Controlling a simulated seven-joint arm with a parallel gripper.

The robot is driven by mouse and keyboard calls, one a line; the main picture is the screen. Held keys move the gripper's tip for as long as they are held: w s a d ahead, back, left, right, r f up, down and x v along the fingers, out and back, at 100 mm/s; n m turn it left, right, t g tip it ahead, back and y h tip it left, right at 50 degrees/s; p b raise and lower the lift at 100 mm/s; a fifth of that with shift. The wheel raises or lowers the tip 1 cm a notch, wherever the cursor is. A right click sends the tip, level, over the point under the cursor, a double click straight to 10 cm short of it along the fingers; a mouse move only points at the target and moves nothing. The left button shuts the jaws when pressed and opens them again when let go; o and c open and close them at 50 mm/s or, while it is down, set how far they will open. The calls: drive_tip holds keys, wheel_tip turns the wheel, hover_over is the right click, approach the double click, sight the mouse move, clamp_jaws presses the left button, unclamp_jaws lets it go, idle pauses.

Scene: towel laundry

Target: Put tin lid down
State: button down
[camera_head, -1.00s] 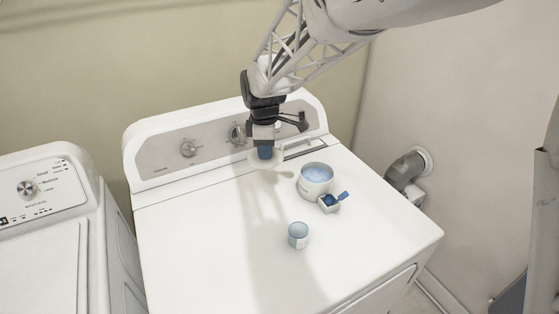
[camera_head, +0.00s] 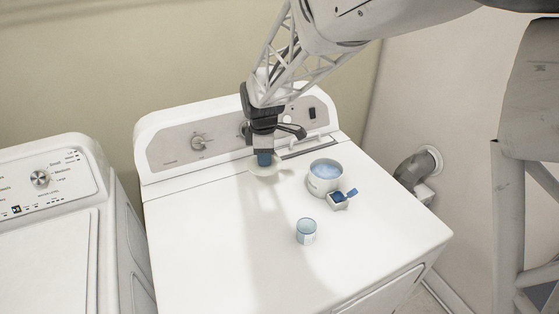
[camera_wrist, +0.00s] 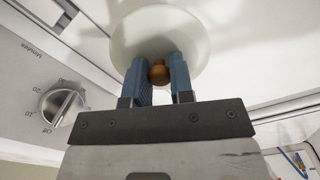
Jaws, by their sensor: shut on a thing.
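My gripper (camera_head: 263,160) is shut on the wooden knob of the tin lid, low over the back of the white dryer top (camera_head: 230,230). The tin lid (camera_head: 262,170) is a pale disc below my fingers. In the wrist view, the lid (camera_wrist: 185,30) is white and round, and its brown knob (camera_wrist: 159,72) sits between my two blue fingertips (camera_wrist: 159,75). I cannot tell whether the lid touches the dryer top. The open tin (camera_head: 325,178), with pale blue contents, stands to the right of the lid.
A small box with a blue scoop (camera_head: 340,199) is in front of the tin. A small blue-tinted cup (camera_head: 306,231) stands nearer the front. The control panel (camera_head: 200,140) rises behind the lid. The left and front of the dryer top are clear.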

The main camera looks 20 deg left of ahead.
sight(266, 183)
drive_tip(key=shift+f, duration=1.7)
drive_tip(key=shift+f, duration=1.85)
drive_tip(key=shift+f, duration=0.1)
drive_tip(key=c, duration=1)
unclamp_jaws()
wheel_tip(266, 183, up, 12)
drive_tip(key=shift+r, duration=0.1)
